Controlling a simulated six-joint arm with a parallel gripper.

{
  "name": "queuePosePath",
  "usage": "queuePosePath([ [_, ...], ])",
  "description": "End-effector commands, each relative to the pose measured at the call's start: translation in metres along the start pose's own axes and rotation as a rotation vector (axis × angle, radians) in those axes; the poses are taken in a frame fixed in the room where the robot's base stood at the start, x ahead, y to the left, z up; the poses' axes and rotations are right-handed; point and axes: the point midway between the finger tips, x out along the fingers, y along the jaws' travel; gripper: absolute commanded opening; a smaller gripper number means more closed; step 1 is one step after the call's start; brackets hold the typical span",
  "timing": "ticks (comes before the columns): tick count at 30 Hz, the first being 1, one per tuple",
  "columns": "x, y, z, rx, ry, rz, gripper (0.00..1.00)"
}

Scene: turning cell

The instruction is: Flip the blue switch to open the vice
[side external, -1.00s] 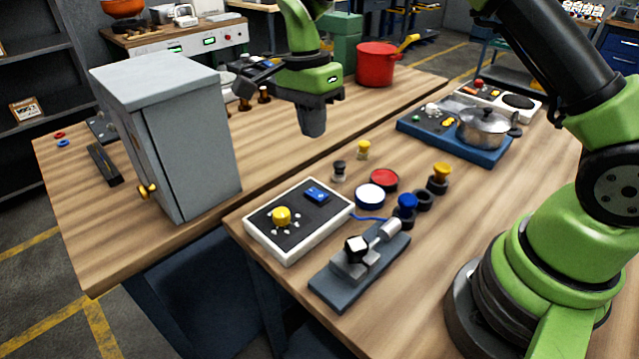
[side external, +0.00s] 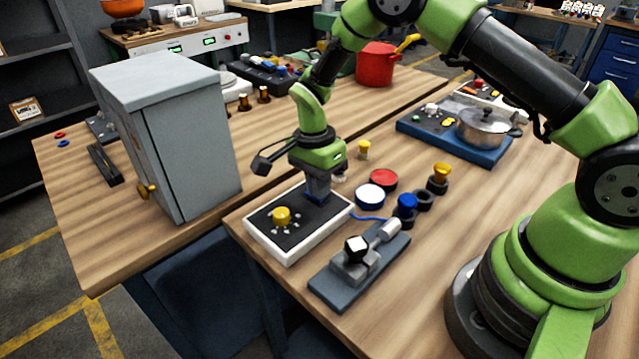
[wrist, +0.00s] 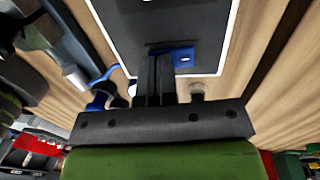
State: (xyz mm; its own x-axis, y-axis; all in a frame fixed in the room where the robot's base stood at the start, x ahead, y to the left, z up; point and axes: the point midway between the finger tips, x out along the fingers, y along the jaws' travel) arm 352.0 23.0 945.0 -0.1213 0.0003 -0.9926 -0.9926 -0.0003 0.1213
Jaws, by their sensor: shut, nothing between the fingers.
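The blue switch (wrist: 183,57) sits on the dark face of a white-edged control panel (side external: 258,239). My gripper (side external: 318,198) points down over the panel's far right part, where the switch is hidden from the side camera. In the wrist view my shut, empty fingers (wrist: 160,62) reach to the switch and cover part of it; I cannot tell whether they touch it. A yellow knob (side external: 281,215) stands on the same panel. The vice (side external: 358,262), a grey device with a white-and-black block, lies on the table just right of the panel, with a blue cable beside it.
A grey cabinet (side external: 180,140) stands left of the panel. Red (side external: 383,180) and white (side external: 369,196) round pads and blue and yellow knobbed pieces stand right of my gripper. A pot (side external: 484,128) on a blue base is farther back.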

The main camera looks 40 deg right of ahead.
Motion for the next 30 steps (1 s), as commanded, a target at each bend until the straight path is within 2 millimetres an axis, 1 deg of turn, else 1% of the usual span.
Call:
queuePosePath([
  [2,0.000,0.000,0.000,0.000,0.000,0.000,0.00],
  [5,0.006,0.002,0.000,0.000,0.000,0.002,0.00],
  [14,0.007,0.000,0.000,-0.002,0.001,0.003,0.00],
  [22,0.002,-0.013,0.000,-0.003,0.001,-0.005,0.00],
  [30,0.000,-0.014,0.000,-0.001,0.001,-0.001,0.00],
])
